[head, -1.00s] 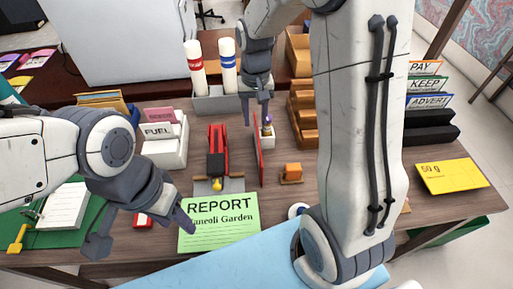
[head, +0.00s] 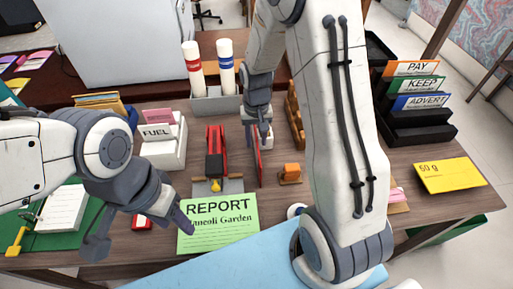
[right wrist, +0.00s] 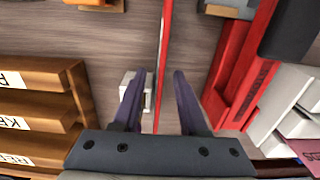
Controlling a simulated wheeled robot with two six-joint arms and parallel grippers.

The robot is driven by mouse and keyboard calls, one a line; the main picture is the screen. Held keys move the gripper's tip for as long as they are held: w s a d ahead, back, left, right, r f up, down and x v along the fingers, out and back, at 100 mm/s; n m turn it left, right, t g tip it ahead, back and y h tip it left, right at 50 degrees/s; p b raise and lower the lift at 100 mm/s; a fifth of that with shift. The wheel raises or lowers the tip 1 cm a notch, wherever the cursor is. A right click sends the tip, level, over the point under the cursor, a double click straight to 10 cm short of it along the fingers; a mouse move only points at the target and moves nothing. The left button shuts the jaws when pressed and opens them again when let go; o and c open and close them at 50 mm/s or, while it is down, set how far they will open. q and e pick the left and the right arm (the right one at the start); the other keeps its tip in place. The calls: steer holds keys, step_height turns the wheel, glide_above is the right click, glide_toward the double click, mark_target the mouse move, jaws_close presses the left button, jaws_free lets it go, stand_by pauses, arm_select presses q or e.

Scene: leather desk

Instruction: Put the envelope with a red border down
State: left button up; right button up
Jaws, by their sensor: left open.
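A thin red upright edge (head: 258,165), which looks like the red-bordered envelope seen edge-on, stands at the middle of the desk. In the right wrist view it is a narrow red strip (right wrist: 165,60) running between my fingers; its face is hidden. My right gripper (head: 257,143) is at its far end, low over the desk. Its fingertips (right wrist: 159,75) are apart, one on each side of the strip, with visible gaps. My left gripper (head: 142,237) is open and empty, left of the green report card (head: 218,222).
A red and black stapler-like object (head: 216,158) stands close left of the strip. A small orange object (head: 290,174) is to its right, and a brown tiered rack (right wrist: 40,100) is nearby. A small white holder (right wrist: 129,88) sits beside my right finger. Black stepped rack (head: 420,127) at right.

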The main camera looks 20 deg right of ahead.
jaws_close()
steer(key=shift+r, duration=0.1)
